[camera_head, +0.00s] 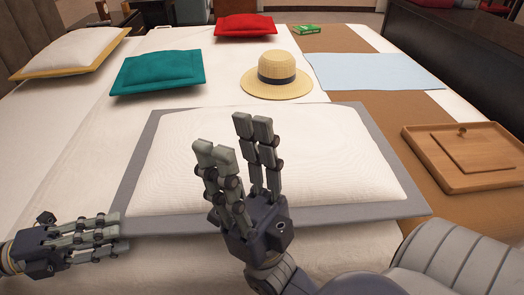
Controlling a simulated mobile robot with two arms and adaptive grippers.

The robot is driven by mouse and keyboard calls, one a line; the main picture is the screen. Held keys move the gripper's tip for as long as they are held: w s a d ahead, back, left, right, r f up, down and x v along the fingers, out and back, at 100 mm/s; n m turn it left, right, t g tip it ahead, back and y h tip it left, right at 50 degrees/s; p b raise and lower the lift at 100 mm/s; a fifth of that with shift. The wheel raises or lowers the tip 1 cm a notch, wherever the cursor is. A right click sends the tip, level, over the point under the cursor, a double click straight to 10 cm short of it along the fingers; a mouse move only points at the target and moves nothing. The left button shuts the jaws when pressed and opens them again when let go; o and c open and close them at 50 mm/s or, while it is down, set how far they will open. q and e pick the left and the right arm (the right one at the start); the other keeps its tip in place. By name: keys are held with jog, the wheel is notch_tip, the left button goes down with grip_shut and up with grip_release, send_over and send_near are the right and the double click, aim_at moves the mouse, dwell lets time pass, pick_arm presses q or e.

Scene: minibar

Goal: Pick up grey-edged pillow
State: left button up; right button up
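The grey-edged pillow (340,150) lies flat on the bed in the middle of the head view, white with a wide grey border. My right gripper (240,150) is over the pillow's near middle, its fingers spread and pointing away from me, with nothing between them. It hides part of the pillow's front edge and white centre. My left gripper (118,232) is at the pillow's near left corner, its fingers pointing right and their tips at the grey border. Whether the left fingers touch or hold the corner cannot be made out.
Behind the pillow are a straw hat (276,78), a teal pillow (157,71), a red pillow (245,25) and a yellow-edged pillow (72,50). A light blue cloth (375,71) lies at the back right. A wooden tray (420,145) is close on the right.

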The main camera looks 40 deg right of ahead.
aim_at(143, 228)
pick_arm(q)
jog(key=shift+s+d, duration=0.25)
jog(key=shift+d, duration=0.4)
jog(key=b+x, duration=0.1)
jog(key=x, duration=0.3)
jog(key=shift+s+d+f+b, duration=0.1)
jog(key=shift+s+f+b, duration=0.05)
jog(key=shift+s+b, duration=0.25)
jog(key=shift+s+d, duration=0.1)
jog(key=shift+d, duration=0.2)
jog(key=shift+c, duration=0.3)
grip_shut()
jog(key=shift+r, duration=0.2)
